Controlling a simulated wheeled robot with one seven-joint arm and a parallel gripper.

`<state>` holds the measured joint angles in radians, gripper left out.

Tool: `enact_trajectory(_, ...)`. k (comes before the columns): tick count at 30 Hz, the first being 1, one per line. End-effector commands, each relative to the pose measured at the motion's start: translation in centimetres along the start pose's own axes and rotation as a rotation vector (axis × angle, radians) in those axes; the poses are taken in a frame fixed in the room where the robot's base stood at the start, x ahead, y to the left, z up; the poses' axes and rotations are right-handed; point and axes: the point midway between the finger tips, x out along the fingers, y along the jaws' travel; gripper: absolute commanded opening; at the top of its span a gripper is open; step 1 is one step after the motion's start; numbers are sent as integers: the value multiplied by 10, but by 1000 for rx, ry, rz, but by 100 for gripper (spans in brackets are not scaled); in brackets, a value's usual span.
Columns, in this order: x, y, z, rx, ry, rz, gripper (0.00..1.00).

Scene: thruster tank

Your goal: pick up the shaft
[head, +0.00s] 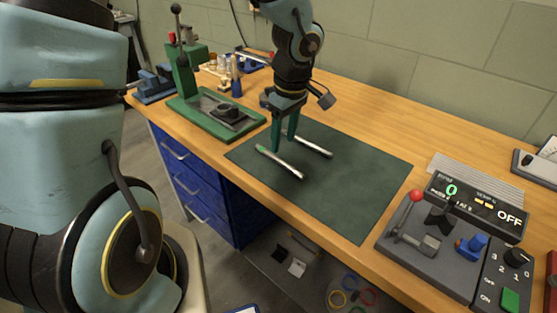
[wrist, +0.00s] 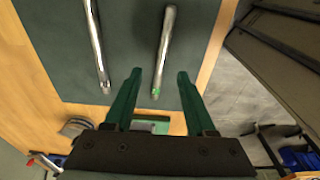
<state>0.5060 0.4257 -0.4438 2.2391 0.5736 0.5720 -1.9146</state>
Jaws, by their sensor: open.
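Two slim metal shafts lie apart and roughly parallel on the dark green mat (head: 345,185). The nearer shaft (head: 284,165) has a green mark at its left end; it also shows in the wrist view (wrist: 164,45). The other shaft (head: 312,147) is plain and lies farther back; in the wrist view it is at the left (wrist: 96,45). My gripper (head: 283,147) points down over the shafts' left ends, open and empty. In the wrist view the green-marked end appears between my gripper's fingertips (wrist: 159,73). I cannot tell the exact height gap.
A green press (head: 225,118) stands left of the mat, with small bottles (head: 236,82) behind it. A control panel with a red-knobbed lever (head: 430,245) stands at the right. Blue drawers (head: 205,190) are below the wooden bench. The mat's right part is clear.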

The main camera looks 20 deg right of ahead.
Motion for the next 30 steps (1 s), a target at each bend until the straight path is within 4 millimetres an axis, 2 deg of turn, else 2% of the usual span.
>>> enact_trajectory(5, 10, -1, -1, 2, -1, -2, 56)
enact_trajectory(15, 52, -2, -4, 1, -1, -1, 56)
enact_trajectory(24, 57, -2, -5, 0, 0, 2, 56)
enact_trajectory(30, 57, -2, -4, 0, 0, 2, 34)
